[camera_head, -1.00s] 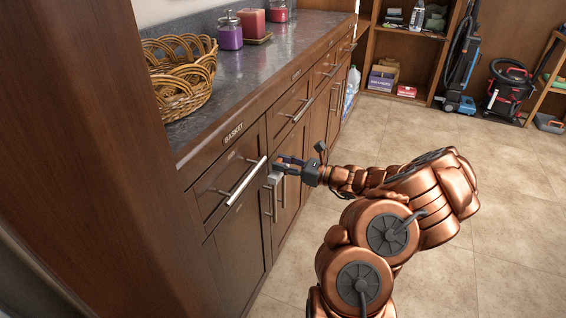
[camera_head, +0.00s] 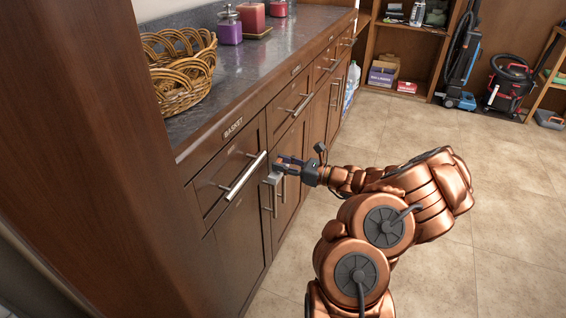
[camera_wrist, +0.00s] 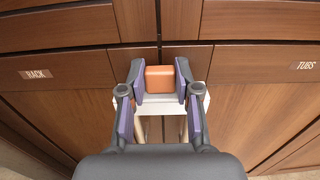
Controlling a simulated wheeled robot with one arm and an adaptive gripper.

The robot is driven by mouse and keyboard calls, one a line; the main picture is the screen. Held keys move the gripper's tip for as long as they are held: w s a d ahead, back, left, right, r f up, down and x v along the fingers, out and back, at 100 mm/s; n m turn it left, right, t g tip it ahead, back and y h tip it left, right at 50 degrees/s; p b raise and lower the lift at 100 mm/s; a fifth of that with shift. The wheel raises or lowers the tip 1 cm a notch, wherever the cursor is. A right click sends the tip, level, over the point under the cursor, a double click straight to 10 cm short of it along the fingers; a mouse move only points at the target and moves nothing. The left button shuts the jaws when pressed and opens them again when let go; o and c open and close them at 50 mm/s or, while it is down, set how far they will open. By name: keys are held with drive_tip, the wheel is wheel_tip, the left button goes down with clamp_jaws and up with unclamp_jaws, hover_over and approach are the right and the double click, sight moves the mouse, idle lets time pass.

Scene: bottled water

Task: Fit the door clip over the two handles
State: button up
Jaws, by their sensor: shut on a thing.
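The door clip (camera_wrist: 174,103) is a pale, flat-topped piece with an orange grip block (camera_wrist: 159,78). My gripper (camera_wrist: 160,72) is shut on the orange block, one finger on each side. In the head view, my gripper (camera_head: 284,164) is at the lower cabinet doors, with the clip (camera_head: 271,179) small and grey at its fingertips. The two upright door handles (camera_head: 267,200) (camera_head: 283,189) stand side by side just below the clip. In the wrist view they show under its front edge. The clip hides their tops, so I cannot tell whether it is seated around them.
The dark counter (camera_head: 235,80) above holds a wicker basket (camera_head: 180,85) and candle jars. The tiled floor (camera_head: 450,180) is open to the right.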

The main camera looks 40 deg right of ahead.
drive_tip(key=shift+f, duration=0.35)
drive_tip(key=o, duration=1.1)
drive_tip(key=shift+s, duration=0.1)
drive_tip(key=v, duration=1.2)
